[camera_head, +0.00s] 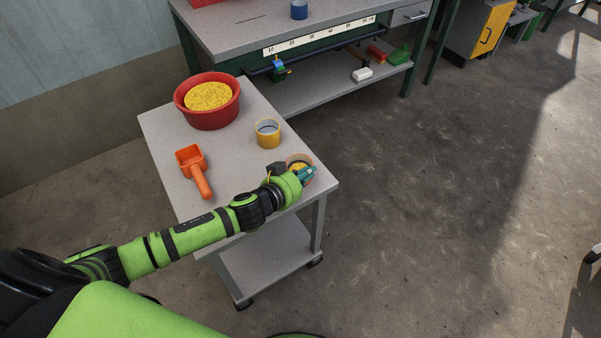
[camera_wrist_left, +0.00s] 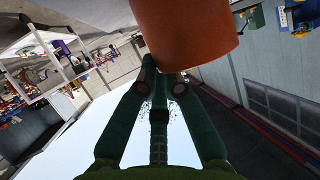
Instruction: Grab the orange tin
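The orange tin (camera_head: 299,162) is at the near right corner of the grey cart, with something yellow showing in its top. My left gripper (camera_head: 305,174) is at the tin's near side and partly covers it. In the left wrist view the tin (camera_wrist_left: 185,32) fills the top middle, tilted in the picture. The green fingers (camera_wrist_left: 163,82) converge close to its lower edge there. The frames do not show clearly whether the fingers grip the tin, or whether it rests on the cart. My right gripper is not in view.
A workbench (camera_head: 240,32) stands behind. Open floor (camera_head: 450,200) lies to the right.

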